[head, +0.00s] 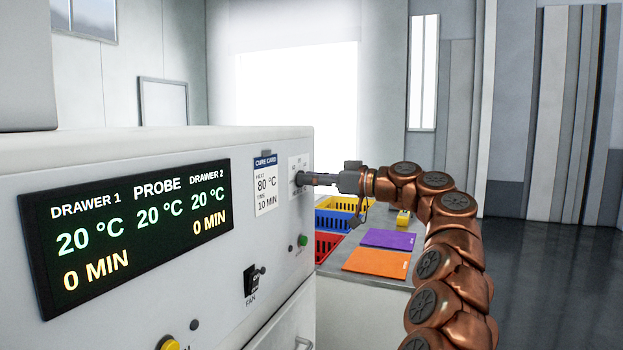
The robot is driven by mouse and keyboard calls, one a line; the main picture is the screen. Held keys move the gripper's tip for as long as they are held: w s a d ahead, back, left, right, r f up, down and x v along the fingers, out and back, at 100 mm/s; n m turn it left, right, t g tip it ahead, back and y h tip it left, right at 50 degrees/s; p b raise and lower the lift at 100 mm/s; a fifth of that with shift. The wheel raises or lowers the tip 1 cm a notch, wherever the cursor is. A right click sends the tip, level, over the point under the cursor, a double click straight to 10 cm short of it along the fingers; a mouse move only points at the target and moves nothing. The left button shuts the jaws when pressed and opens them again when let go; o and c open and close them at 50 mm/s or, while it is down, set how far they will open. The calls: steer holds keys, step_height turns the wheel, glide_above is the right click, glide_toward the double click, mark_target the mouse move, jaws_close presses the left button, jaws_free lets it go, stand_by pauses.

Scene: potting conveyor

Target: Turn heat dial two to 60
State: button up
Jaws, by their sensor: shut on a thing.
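The heat dial (297,178) is a small dark knob on a white scale plate at the right end of the oven's front. My gripper (306,179) reaches in from the right and is shut on it; its fingers hide most of the knob. The scale marks are too small to read, so I cannot tell the setting or the dial's number. The display (137,228) reads 20 °C and 0 MIN for drawer 1, probe 20 °C, and 20 °C and 0 MIN for drawer 2.
A cure card (266,190) left of the dial reads heat 80 °C, time 10 MIN. Below are a fan switch (252,280), a green button (302,240) and a yellow button (169,344). Coloured bins (328,246) and purple and orange mats (376,262) lie on a bench behind.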

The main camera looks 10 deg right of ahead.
steer(key=shift+d+r+m+p, duration=0.1)
steer(key=shift+m+p, duration=2.4)
steer(key=shift+m, duration=1.4)
steer(key=o, duration=1.1)
steer(key=shift+w, duration=0.1)
steer(key=shift+o, duration=0.2)
steer(key=v, duration=1.2)
